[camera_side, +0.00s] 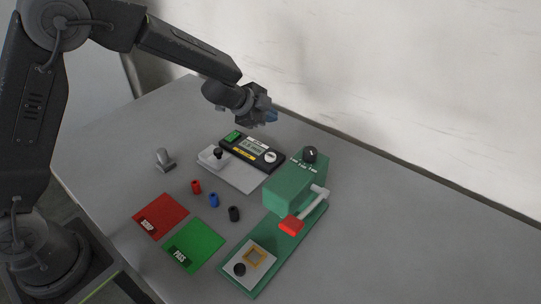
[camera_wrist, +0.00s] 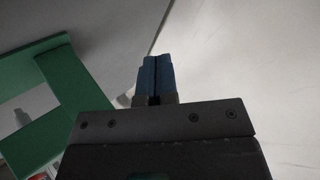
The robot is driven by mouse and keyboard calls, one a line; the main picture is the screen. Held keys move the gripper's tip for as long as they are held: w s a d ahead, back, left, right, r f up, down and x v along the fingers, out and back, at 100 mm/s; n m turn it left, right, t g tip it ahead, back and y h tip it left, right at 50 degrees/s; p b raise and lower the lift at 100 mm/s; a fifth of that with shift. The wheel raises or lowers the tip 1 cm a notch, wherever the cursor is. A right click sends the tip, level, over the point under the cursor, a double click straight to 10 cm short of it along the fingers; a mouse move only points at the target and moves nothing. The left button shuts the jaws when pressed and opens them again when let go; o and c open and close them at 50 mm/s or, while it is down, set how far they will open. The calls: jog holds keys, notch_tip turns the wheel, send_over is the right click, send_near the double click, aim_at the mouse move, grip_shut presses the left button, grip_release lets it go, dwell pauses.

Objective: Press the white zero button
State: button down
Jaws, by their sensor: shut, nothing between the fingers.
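The white round button (camera_side: 270,157) sits at the right end of a black instrument (camera_side: 252,151) with a small display. A green button (camera_side: 233,136) is at its left end. My gripper (camera_side: 271,116) is above and behind the instrument, clear of the white button, with its blue fingertips toward the right. In the wrist view the two blue fingers (camera_wrist: 157,76) are closed together with nothing between them. I cannot make out the white button in the wrist view.
A green press (camera_side: 290,190) with a black knob and red-tipped lever stands right of the instrument. A light grey plate (camera_side: 242,178) lies before it. Red (camera_side: 172,211) and green (camera_side: 205,235) mats and several small cylinders are nearer. The table's right side is clear; a pale wall stands behind.

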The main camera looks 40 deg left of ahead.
aim_at(271, 157)
jog(key=shift+w+d+f+m+g, duration=0.1)
jog(key=shift+f+m+g, duration=0.05)
jog(key=shift+f, duration=0.3)
jog(key=shift+d+f+m+g, duration=0.1)
jog(key=shift+f+m+g, duration=0.05)
jog(key=shift+f, duration=0.25)
jog(key=shift+f, duration=0.1)
jog(key=shift+f, duration=4.3)
jog(key=shift+f, duration=0.1)
jog(key=shift+f, duration=0.3)
jog(key=shift+f, duration=0.45)
jog(key=shift+r, duration=0.85)
